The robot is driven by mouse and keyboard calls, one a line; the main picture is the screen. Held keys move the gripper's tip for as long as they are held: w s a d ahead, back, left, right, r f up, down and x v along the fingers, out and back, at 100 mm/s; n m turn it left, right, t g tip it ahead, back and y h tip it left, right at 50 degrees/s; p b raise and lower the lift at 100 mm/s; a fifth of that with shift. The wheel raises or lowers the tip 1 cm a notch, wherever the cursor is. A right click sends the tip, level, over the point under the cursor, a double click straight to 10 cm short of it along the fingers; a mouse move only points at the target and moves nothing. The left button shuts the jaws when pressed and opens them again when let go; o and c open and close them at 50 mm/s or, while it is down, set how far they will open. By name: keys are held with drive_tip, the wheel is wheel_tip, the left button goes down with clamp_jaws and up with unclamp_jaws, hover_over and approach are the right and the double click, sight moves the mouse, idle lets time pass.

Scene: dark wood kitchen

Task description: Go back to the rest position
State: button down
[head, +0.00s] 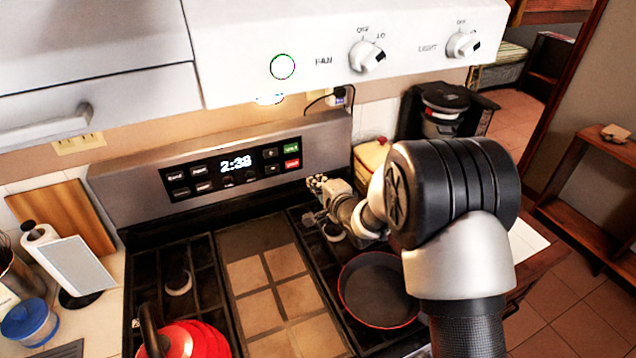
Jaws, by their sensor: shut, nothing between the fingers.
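My arm rises from the lower right and reaches over the right part of the stove (255,240). My gripper (318,184) is at the end of the arm, in front of the stove's back panel and to the right of its clock display. The gripper is small in this view and points away from me, and its fingers look closed with nothing seen in them. It appears apart from the panel, but the exact gap cannot be told.
A dark pan (378,290) sits on the right burner, below my arm. A red kettle (185,340) stands front left. The white hood (350,45) with knobs overhangs the stove. A coffee maker (445,110) stands behind my arm. Open floor lies at right.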

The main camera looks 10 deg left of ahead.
idle(0.4)
drive_tip(key=s+d+r+n+h, duration=0.1)
drive_tip(key=s+d+r+h, duration=0.1)
drive_tip(key=s+d+r, duration=0.35)
drive_tip(key=s+d+r+n+g+h+b, duration=0.1)
drive_tip(key=s+d+r+n+h, duration=0.15)
drive_tip(key=d, duration=0.55)
drive_tip(key=s+d+r+n+h, duration=0.1)
drive_tip(key=s+d+r+h, duration=0.25)
drive_tip(key=d, duration=0.35)
drive_tip(key=s+d+n+g+b, duration=0.1)
drive_tip(key=s+d+n+g, duration=0.2)
drive_tip(key=s, duration=1.2)
drive_tip(key=s+d+f+n+g, duration=0.1)
drive_tip(key=s+d+n+g, duration=0.2)
drive_tip(key=s, duration=1.2)
drive_tip(key=d, duration=0.3)
drive_tip(key=shift+s+d+h+b, duration=0.25)
drive_tip(key=shift+s+h+b, duration=0.1)
drive_tip(key=shift+h+b, duration=0.05)
drive_tip(key=shift+a+f, duration=0.1)
